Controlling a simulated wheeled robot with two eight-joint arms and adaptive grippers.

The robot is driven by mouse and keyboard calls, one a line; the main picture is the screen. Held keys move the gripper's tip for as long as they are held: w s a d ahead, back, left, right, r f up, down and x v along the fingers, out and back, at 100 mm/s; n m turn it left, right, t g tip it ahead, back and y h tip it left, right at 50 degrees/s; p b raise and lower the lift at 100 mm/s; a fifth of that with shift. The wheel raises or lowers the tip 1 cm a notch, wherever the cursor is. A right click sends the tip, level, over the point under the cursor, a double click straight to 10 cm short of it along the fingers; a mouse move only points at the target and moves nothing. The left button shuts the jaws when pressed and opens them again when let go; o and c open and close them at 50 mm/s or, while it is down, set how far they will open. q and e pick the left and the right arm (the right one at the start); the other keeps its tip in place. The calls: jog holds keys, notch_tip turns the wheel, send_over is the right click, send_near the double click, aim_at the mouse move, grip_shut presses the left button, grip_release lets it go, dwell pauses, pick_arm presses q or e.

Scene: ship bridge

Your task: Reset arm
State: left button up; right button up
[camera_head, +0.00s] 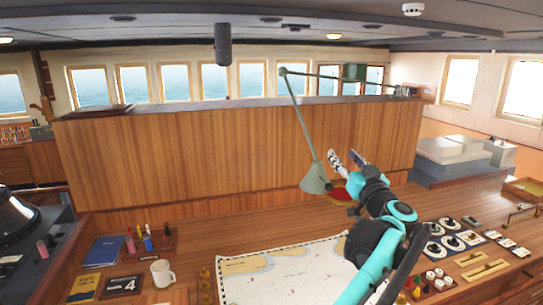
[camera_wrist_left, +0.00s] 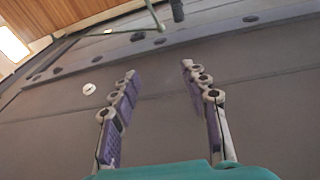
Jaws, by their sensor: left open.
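My left arm, teal and black, reaches up over the wooden desk in the head view. Its gripper (camera_head: 345,158) is raised in front of the wooden partition, right beside the green lamp shade, with its fingers pointing up. In the left wrist view the two fingers of the gripper (camera_wrist_left: 158,72) stand wide apart with nothing between them, and the grey ceiling lies behind. I cannot tell whether the gripper touches the lamp. My right gripper is not in view.
The green desk lamp (camera_head: 314,180) hangs close by the gripper. A red round object (camera_head: 342,191) is partly behind my arm. A chart (camera_head: 285,270), a white mug (camera_head: 162,273) and books (camera_head: 98,252) lie on the desk. Switch panels (camera_head: 452,242) are at right. The space above the desk's left is clear.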

pick_arm(q)
jog(key=s+a+f+m+h+b, duration=0.2)
jog(key=a+f+m+h+b, duration=0.1)
jog(key=a+h, duration=0.25)
jog(key=s+a+f+m+h+b, duration=0.2)
jog(key=a+f+h+b, duration=0.15)
jog(key=a, duration=0.25)
jog(key=s+a+f+n+g+y+b, duration=0.1)
jog(key=s+a+f+g+b, duration=0.2)
jog(key=s+a+f, duration=0.6)
jog(key=s+a+f+n+g+y+b, duration=0.1)
jog(key=s+a+f+g, duration=0.4)
jog(key=f, duration=1.8)
jog(key=s+a+f+n+g+y+b, duration=0.1)
jog(key=s+a+f+g+y+b, duration=0.2)
jog(key=s+a+f, duration=0.9)
jog(key=s+f+g+b, duration=0.1)
jog(key=s+f+b, duration=0.2)
jog(key=s, duration=0.3)
jog(key=shift+a+f+n+g, duration=0.3)
jog(key=shift+f, duration=0.25)
